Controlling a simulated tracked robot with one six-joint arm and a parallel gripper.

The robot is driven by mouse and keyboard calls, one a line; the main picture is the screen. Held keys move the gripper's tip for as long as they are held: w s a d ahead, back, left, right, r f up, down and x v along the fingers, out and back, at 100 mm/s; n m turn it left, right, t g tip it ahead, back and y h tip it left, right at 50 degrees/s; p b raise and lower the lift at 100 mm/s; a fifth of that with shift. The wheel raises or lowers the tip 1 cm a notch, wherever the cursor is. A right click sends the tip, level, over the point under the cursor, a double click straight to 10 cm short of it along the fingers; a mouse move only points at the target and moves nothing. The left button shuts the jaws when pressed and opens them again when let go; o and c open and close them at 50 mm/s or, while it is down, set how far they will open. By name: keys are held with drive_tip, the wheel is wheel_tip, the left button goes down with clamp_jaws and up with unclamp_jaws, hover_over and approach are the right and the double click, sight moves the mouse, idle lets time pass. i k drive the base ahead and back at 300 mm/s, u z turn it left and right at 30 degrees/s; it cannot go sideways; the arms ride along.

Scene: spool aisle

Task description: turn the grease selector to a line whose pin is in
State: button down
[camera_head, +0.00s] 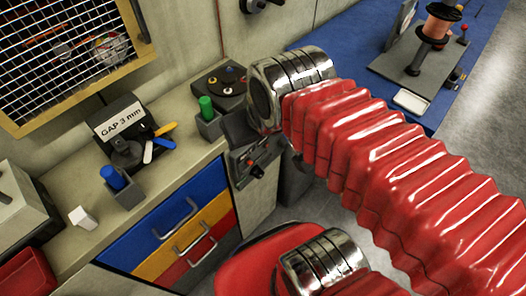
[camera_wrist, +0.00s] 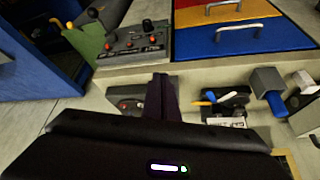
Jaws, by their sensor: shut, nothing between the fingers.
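The grease selector appears to be the dark box (camera_head: 222,86) on the bench, with a black knob and small coloured caps on its top. In the wrist view a dark box with red spots (camera_wrist: 130,104), apparently the same one, is partly hidden behind my fingers. I cannot tell which pins are in or where the knob points. My gripper (camera_wrist: 162,82) is shut and empty, its fingers over the bench beside that box. In the head view my arm's end hides most of the gripper.
A green-topped holder (camera_head: 206,110), a GAP 3 mm box (camera_head: 122,128) with coloured handles and a blue-handled holder (camera_head: 120,185) stand left on the bench. A lever panel (camera_head: 254,164) is right of the drawers (camera_head: 172,232). A spool (camera_head: 436,24) stands on the blue table (camera_head: 345,38).

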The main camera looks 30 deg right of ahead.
sight(255, 172)
drive_tip(key=k, duration=1.5)
drive_tip(key=u, duration=0.6)
drive_tip(key=i, duration=1)
